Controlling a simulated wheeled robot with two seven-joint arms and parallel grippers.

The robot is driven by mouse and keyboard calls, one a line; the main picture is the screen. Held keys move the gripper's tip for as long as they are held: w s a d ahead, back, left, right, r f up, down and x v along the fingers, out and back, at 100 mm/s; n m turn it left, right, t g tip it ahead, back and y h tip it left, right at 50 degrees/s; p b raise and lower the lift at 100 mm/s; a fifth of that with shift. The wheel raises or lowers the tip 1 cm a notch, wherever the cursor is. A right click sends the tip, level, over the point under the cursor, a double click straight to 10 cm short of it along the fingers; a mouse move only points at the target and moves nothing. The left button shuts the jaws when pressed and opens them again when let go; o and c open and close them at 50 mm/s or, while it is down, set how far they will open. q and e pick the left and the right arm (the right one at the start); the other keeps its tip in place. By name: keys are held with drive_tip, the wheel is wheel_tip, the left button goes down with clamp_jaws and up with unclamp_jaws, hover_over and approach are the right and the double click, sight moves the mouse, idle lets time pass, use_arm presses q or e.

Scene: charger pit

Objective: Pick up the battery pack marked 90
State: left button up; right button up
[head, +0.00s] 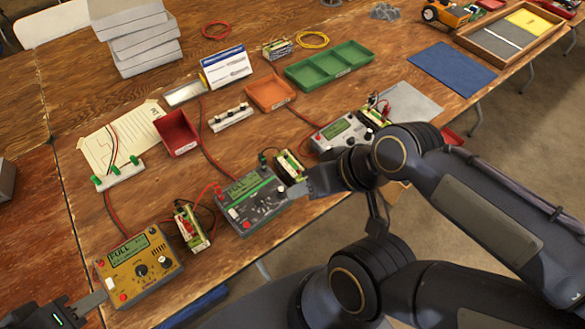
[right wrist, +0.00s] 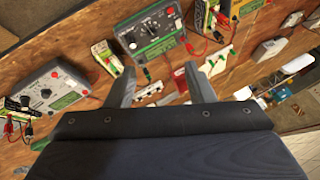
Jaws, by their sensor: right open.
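Several battery packs stand beside the chargers; no mark of 90 is legible. One pack (head: 190,227) is right of the yellow charger (head: 140,265). Another pack (head: 289,165) is by the dark green charger (head: 250,200), which also shows in the right wrist view (right wrist: 148,35). A third pack (head: 374,115) is by the grey charger (head: 340,132), and a fourth (head: 277,47) stands farther back. My right gripper (head: 296,191) is open and empty beside the dark green charger, just below its pack. My left gripper (head: 92,302) is partly cut off near the yellow charger; its jaw opening is unclear.
A red tray (head: 177,131), an orange tray (head: 270,92) and a green tray (head: 330,66) lie behind the chargers. Red and black leads run between things. Stacked grey boxes (head: 140,45) are at the back left. A blue mat (head: 452,68) lies at the right.

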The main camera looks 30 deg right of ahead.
idle(0.4)
drive_tip(key=o, duration=0.4)
drive_tip(key=shift+w+d+f, duration=0.1)
drive_tip(key=shift+w, duration=0.15)
drive_tip(key=shift+o, duration=0.4)
drive_tip(key=w+d+f+g+h+b, duration=0.1)
drive_tip(key=w+d+f, duration=0.3)
drive_tip(key=w, duration=0.5)
drive_tip(key=shift+d+f+n+g+b, duration=0.15)
drive_tip(key=shift+f+n+g+b, duration=0.35)
drive_tip(key=shift+b, duration=0.4)
drive_tip(key=n+g+h+b, duration=0.1)
drive_tip(key=g+h+b, duration=0.1)
drive_tip(key=h, duration=0.1)
hover_over(292, 164)
drive_tip(key=s, duration=0.1)
drive_tip(key=f, duration=0.9)
drive_tip(key=shift+s+d, duration=0.1)
drive_tip(key=shift+d, duration=0.15)
drive_tip(key=shift+w+a+f, duration=0.1)
drive_tip(key=shift+w+f, duration=0.1)
drive_tip(key=shift+f, duration=1.1)
drive_tip(key=shift+w+a+f, duration=0.1)
drive_tip(key=shift+w+f, duration=0.1)
drive_tip(key=shift+f, duration=1.05)
drive_tip(key=shift+w+a+f, duration=0.1)
drive_tip(key=shift+w+f, duration=0.1)
drive_tip(key=shift+f, duration=1.1)
